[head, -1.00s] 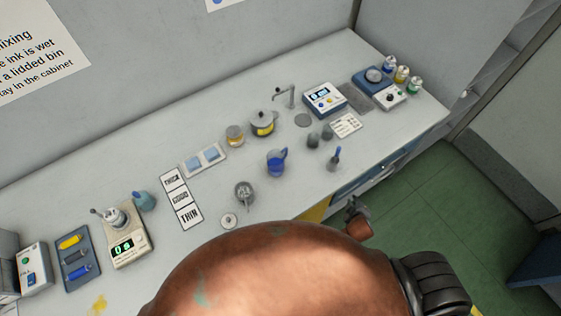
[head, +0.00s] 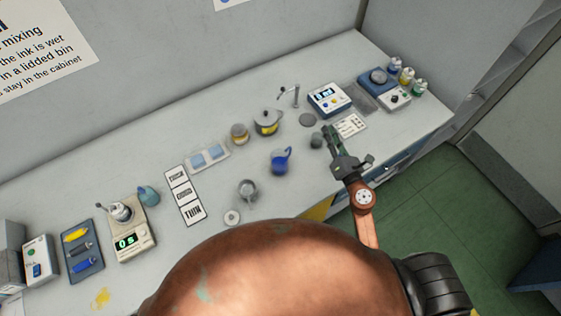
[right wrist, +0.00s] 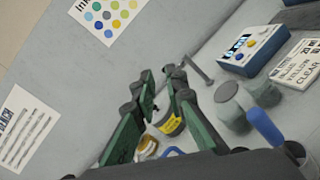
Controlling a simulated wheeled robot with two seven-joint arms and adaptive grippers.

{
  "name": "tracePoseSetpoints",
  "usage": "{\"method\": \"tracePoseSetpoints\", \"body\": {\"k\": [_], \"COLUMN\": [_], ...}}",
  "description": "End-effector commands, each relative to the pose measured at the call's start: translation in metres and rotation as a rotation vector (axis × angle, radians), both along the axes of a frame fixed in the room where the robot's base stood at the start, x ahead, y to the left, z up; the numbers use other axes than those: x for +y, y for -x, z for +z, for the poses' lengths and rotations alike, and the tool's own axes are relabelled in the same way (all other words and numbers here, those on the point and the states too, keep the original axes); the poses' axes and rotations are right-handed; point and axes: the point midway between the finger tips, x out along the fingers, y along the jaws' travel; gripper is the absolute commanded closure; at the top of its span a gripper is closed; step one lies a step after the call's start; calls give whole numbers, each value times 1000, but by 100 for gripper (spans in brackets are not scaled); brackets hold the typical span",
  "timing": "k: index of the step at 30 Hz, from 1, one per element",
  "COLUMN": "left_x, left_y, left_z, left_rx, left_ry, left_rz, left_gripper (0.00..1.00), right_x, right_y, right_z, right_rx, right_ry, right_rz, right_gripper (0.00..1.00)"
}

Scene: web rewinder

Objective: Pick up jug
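The jug (head: 280,162) is a small clear vessel with blue contents and a blue handle. It stands upright on the bench near the middle of the head view. My right gripper (head: 329,132) is above the bench to the right of the jug, apart from it. In the right wrist view its green fingers (right wrist: 160,88) are spread with a gap between them and nothing held. A blue curved piece at the lower edge there, perhaps the jug's handle (right wrist: 172,151), is mostly hidden by the gripper. My left gripper is not in view.
A lidded pot with a yellow label (head: 267,121) and an amber jar (head: 240,133) stand behind the jug. A metal cup (head: 247,190) stands in front-left. Grey cups (right wrist: 232,108) and a blue-handled tool (right wrist: 264,127) are near the right gripper.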

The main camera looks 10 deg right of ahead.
Motion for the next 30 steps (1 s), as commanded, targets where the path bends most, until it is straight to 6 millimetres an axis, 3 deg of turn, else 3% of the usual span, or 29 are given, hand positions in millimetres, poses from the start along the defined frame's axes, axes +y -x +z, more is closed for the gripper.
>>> {"method": "tracePoseSetpoints", "body": {"k": [3, 6, 9, 14, 30], "left_x": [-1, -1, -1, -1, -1], "left_y": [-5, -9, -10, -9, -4], "left_z": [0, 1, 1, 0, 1], "left_rx": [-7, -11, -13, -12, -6], "left_ry": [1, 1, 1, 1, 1], "left_rz": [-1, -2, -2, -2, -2], "left_gripper": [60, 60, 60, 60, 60], "right_x": [48, 70, 81, 90, 120], "right_y": [-7, -3, 3, -1, -55], "right_z": [-59, -102, -130, -148, -168], "right_rx": [100, 171, 220, 244, 241], "right_ry": [297, 463, 559, 603, 599], "right_rz": [192, 316, 393, 434, 431], "right_gripper": [88, 88, 88, 88, 88]}}
